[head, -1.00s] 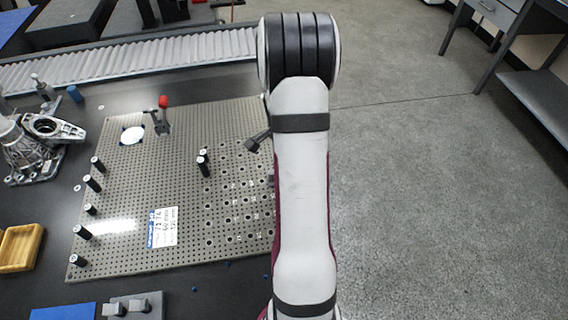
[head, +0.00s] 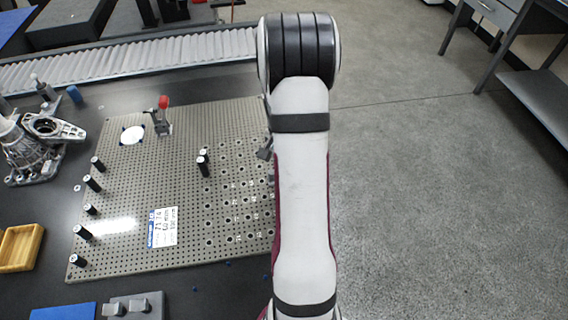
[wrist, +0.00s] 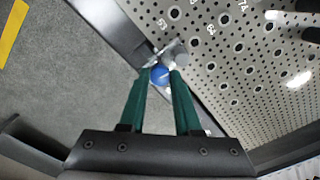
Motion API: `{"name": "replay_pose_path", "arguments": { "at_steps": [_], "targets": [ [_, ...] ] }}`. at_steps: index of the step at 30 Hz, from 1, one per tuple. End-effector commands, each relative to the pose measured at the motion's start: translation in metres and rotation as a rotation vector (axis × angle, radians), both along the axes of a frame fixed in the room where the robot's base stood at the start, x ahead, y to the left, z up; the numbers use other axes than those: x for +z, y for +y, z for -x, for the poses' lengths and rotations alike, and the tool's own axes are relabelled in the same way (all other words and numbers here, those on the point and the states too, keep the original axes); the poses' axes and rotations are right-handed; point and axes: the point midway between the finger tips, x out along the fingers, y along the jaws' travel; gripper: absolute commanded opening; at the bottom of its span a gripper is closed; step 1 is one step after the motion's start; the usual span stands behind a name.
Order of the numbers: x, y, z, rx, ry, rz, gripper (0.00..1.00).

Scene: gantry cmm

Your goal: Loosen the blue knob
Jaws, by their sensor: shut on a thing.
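The blue knob (wrist: 160,75) shows in the wrist view between the green fingertips of my gripper (wrist: 161,78). My gripper is shut on it at the edge of the perforated plate (wrist: 235,85). A small grey metal fitting (wrist: 180,59) sits beside the knob, just past the fingertips. The fingers hide part of the knob. In the head view my arm hides the knob and the fingertips.
In the head view, the perforated plate (head: 140,200) carries several black posts (head: 203,160) and a red-topped clamp (head: 163,103). A metal casting (head: 35,145) and a yellow tray (head: 20,246) stand left. Open floor (head: 430,200) lies right.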

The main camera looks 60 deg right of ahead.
Motion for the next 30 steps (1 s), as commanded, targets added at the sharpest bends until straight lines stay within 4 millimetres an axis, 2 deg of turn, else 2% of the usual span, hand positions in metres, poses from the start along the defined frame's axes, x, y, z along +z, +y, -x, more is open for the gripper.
{"name": "replay_pose_path", "arguments": {
  "at_steps": [8, 9, 13, 23, 26, 30],
  "targets": [
    [0.0, -0.001, 0.001, 0.001, 0.0, 0.003, 0.0],
    [0.0, -0.001, 0.001, 0.001, 0.0, 0.003, 0.37],
    [0.0, -0.001, 0.0, 0.0, 0.0, 0.002, 0.6],
    [0.003, -0.001, 0.0, 0.0, -0.001, 0.002, 0.62],
    [0.016, -0.001, 0.0, 0.0, -0.002, 0.004, 0.62],
    [0.054, -0.002, -0.001, 0.0, -0.005, 0.007, 0.62]
  ]
}}
